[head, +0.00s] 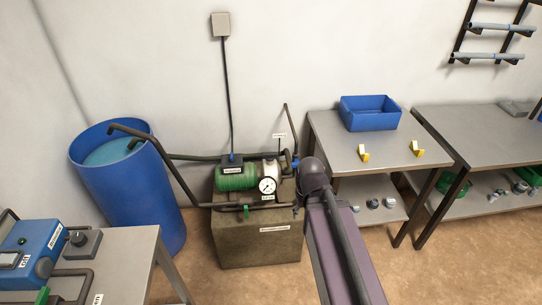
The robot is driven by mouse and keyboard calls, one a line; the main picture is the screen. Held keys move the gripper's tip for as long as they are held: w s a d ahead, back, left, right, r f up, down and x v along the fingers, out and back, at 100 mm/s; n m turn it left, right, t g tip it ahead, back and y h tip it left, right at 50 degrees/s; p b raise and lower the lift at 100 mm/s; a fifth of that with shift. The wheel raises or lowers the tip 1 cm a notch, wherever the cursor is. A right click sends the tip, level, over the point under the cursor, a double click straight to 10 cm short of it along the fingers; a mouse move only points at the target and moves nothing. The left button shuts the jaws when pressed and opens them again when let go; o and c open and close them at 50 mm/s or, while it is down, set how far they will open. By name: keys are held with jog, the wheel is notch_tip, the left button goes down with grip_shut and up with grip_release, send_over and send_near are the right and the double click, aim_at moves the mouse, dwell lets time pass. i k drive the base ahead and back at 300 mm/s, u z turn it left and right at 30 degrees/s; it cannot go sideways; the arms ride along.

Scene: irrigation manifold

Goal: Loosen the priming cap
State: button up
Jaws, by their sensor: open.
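The pump (236,178) has a green ribbed motor body and a pale metal end, and sits on a stone-coloured block (260,240) by the wall. A round white gauge (267,186) faces me at its front. I cannot clearly make out the priming cap; the right end of the pump is crowded with dark pipes and partly covered by my arm. My arm comes up from the bottom edge and its dark joint is just right of the pump. My gripper does not show; the arm appears to hide it.
A blue barrel (150,200) with liquid stands left, with dark pipes running to the pump. A bench (130,245) with a blue device (30,250) is at lower left.

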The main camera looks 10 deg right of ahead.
aim_at(270, 157)
jog(key=k, duration=0.6)
jog(key=u, duration=0.2)
jog(key=i, duration=1.45)
jog(key=z, duration=0.2)
